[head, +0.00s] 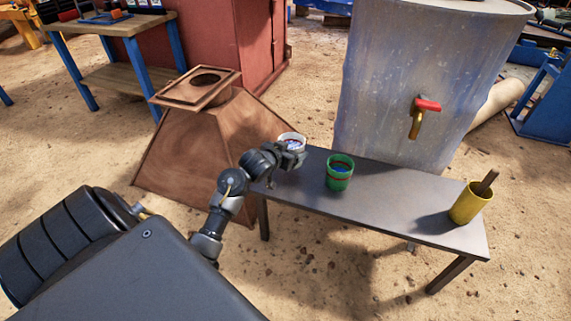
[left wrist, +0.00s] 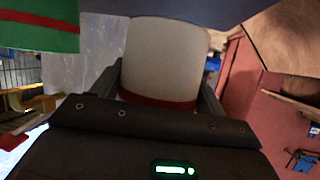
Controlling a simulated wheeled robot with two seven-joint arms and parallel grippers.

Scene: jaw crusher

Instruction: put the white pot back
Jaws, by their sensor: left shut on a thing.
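The white pot (head: 292,138) is at the left end of the grey bench (head: 400,205) in the head view, with something blue inside its rim. My left gripper (head: 290,155) is shut on it, and the arm reaches in from the left. In the left wrist view the white pot (left wrist: 165,60) fills the space between the two fingers and shows a red band near the gripper body. I cannot tell whether its base touches the bench. My right gripper is not in view.
A green pot (head: 340,172) stands on the bench right of the white pot. A yellow pot (head: 468,205) holding a brown stick stands at the right end. A grey tank (head: 385,80) with a red-handled tap is behind. A rusty hopper (head: 200,150) stands left of the bench.

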